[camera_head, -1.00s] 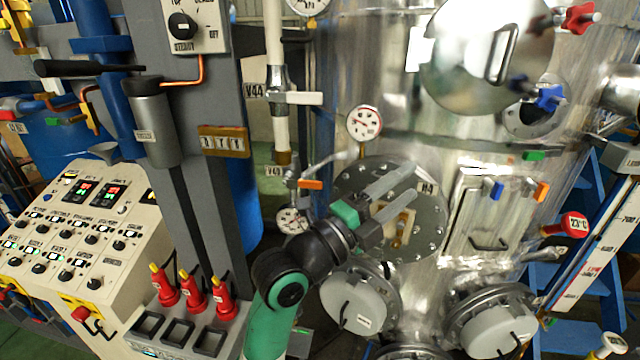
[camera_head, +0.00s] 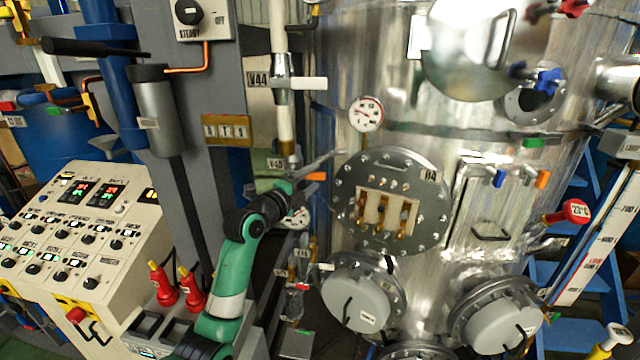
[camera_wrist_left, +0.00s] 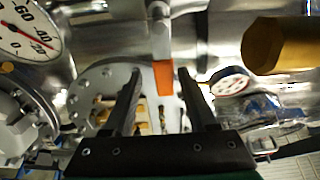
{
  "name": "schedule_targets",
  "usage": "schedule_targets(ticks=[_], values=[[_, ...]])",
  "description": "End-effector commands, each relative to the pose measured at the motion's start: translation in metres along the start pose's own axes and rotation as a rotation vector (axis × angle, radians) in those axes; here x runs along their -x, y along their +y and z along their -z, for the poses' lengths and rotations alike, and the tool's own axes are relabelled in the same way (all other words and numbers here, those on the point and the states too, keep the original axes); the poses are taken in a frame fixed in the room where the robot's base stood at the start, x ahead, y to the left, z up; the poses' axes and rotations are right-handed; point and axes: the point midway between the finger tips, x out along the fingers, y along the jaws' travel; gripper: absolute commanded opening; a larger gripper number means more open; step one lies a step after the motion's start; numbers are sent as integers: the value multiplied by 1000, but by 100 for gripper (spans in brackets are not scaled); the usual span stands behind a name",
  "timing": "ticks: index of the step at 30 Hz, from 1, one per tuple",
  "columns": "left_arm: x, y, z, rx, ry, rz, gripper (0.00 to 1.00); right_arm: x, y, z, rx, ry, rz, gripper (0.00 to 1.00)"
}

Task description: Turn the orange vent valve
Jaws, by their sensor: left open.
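The orange vent valve handle (camera_head: 316,176) sits on the thin vertical pipe left of the round flange. My left gripper (camera_head: 318,166) is right by it, and its fingers partly hide the valve's fitting. In the left wrist view the orange handle (camera_wrist_left: 164,77) shows between the two spread dark fingers, with clear gaps on both sides. The left gripper (camera_wrist_left: 160,80) is open and holds nothing. Whether a finger touches the handle cannot be told from the head view. My right gripper is not in view.
A dial gauge (camera_head: 366,114) hangs above, and another gauge is partly hidden behind the arm. The control panel (camera_head: 75,225) and red-handled plugs (camera_head: 190,288) are at the lower left.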

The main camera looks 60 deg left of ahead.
Motion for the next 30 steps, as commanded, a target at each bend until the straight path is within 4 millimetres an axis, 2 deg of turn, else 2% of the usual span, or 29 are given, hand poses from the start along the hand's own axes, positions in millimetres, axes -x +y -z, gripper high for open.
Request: schedule_targets(ticks=[1, 7, 12, 19, 28, 30], values=[[-9, -7, 1, 1, 1, -2, 57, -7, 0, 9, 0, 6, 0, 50], [-35, -7, 1, 1, 1, 2, 57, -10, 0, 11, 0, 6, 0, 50], [-42, -6, 1, 0, 0, 3, 57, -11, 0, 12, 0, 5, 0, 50], [-42, -5, 1, 0, 0, 3, 56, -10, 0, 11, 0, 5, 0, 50], [-42, -5, 0, 0, 0, 3, 2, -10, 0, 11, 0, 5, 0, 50], [-42, -5, 0, 0, 0, 3, 0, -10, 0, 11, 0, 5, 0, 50]])
